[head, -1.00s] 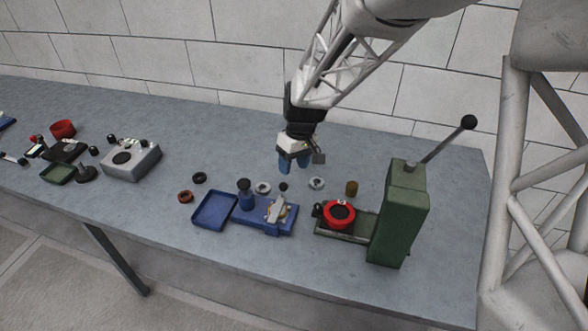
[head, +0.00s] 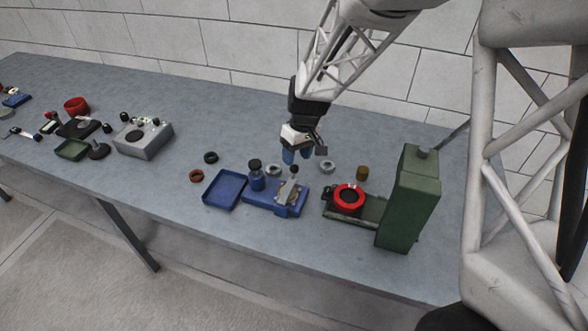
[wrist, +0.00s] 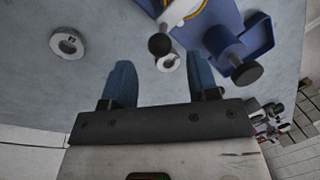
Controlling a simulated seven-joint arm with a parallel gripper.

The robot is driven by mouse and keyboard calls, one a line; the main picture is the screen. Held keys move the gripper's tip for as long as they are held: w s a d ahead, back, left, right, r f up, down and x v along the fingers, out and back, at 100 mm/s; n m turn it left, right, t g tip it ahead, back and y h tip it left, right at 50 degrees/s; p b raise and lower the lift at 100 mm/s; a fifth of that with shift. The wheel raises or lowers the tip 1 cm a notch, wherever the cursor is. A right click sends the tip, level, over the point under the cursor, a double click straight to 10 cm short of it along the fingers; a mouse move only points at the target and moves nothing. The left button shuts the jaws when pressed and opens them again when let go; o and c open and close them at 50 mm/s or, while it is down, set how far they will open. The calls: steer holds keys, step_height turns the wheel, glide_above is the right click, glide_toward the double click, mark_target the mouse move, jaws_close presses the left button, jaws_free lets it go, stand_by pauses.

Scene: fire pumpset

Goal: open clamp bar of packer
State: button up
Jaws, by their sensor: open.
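The packer looks to be the blue fixture (head: 262,207), with a grey clamp bar (head: 289,190) lying across its round brass-coloured part. A black ball knob (head: 294,169) is at the bar's far end; it also shows in the wrist view (wrist: 159,44). My gripper (head: 297,156) points down with its blue fingers open and empty, above and just behind the knob. In the wrist view my gripper (wrist: 162,85) has the knob ahead of the gap between the fingers, apart from both. A black-capped blue post (head: 257,178) stands on the fixture's left side.
A blue tray (head: 224,188) adjoins the fixture's left. A green press (head: 408,200) with a red ring (head: 349,197) stands right. Loose metal rings (head: 327,167) (head: 273,170) and a brass cylinder (head: 362,173) lie near my gripper. A grey box (head: 144,140) is farther left.

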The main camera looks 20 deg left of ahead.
mark_target(295, 165)
steer(key=shift+s+a+f, duration=0.1)
steer(key=shift+s+f, duration=0.05)
steer(key=shift+f, duration=0.75)
steer(key=shift+s+a+f, duration=0.1)
steer(key=shift+s+f, duration=0.05)
steer(key=shift+f, duration=0.75)
steer(key=shift+s+a+f, duration=0.1)
steer(key=shift+s+f, duration=0.05)
steer(key=shift+f, duration=0.75)
jaws_close()
